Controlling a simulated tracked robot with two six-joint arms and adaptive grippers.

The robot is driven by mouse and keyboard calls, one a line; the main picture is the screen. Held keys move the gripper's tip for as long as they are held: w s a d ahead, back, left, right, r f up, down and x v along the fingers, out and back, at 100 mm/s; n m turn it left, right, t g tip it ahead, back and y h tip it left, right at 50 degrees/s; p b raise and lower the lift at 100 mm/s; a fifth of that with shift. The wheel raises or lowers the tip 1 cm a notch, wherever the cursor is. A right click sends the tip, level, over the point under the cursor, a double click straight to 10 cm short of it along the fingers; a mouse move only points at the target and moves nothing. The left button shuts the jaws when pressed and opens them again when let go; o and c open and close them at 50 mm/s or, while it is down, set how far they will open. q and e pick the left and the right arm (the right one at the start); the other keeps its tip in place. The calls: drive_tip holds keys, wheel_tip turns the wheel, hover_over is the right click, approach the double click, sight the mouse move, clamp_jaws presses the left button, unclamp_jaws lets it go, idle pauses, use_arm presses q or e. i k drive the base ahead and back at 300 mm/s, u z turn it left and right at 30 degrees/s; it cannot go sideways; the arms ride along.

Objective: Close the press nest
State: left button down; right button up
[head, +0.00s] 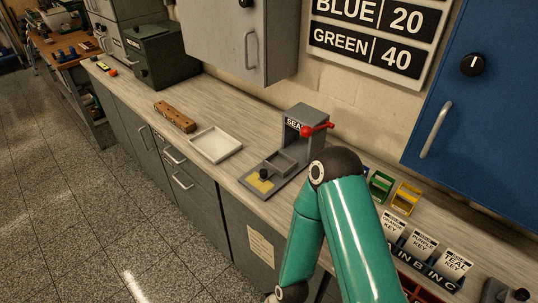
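The press (304,122) is a grey upright frame marked with "SEA…" lettering, partly covered by its red handle (318,130). Its flat base reaches out toward the front edge of the counter. The nest (283,163), a small grey open-topped box, sits on this base in front of the upright. A black knob (263,174) and a yellow patch (257,183) are at the front of the base. I cannot tell whether anything is in the nest. My teal arm rises from the bottom right, its elbow close to the press. Neither gripper is in view.
A white tray (216,144) and a brown wooden block with holes (175,116) lie left of the press. Green (380,186) and yellow (406,198) holders and labelled key packets (421,245) stand right, beyond my arm. Grey (240,40) and blue (480,120) cabinets hang above.

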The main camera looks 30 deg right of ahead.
sight(281, 164)
drive_tip(key=k, duration=1.3)
drive_tip(key=u, duration=0.35)
drive_tip(key=i, duration=1.9)
drive_tip(key=z, duration=0.55)
